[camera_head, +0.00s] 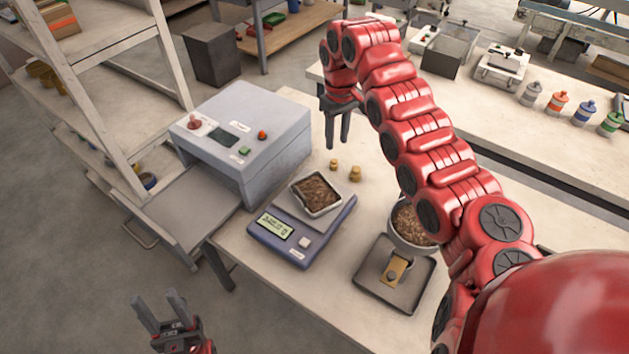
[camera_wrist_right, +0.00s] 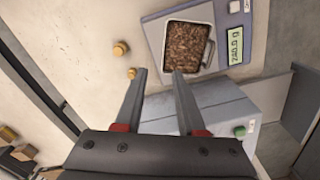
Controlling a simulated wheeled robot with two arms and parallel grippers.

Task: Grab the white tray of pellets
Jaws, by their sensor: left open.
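The white tray (camera_head: 325,209) holds brown pellets and sits on the blue scale (camera_head: 301,243) in the head view. In the right wrist view the tray (camera_wrist_right: 210,52) lies just beyond my fingertips, on the scale (camera_wrist_right: 235,58), whose display reads about 240.0 g. My right gripper (camera_head: 338,143) is open and empty, pointing down above the table behind the tray. Its two fingers also show apart in the right wrist view (camera_wrist_right: 158,75). My left gripper (camera_head: 160,303) is open and empty at the lower left, off the table's front edge.
A grey-blue machine (camera_head: 245,140) with buttons stands left of the scale. Two small brass weights (camera_head: 355,174) stand behind the tray.

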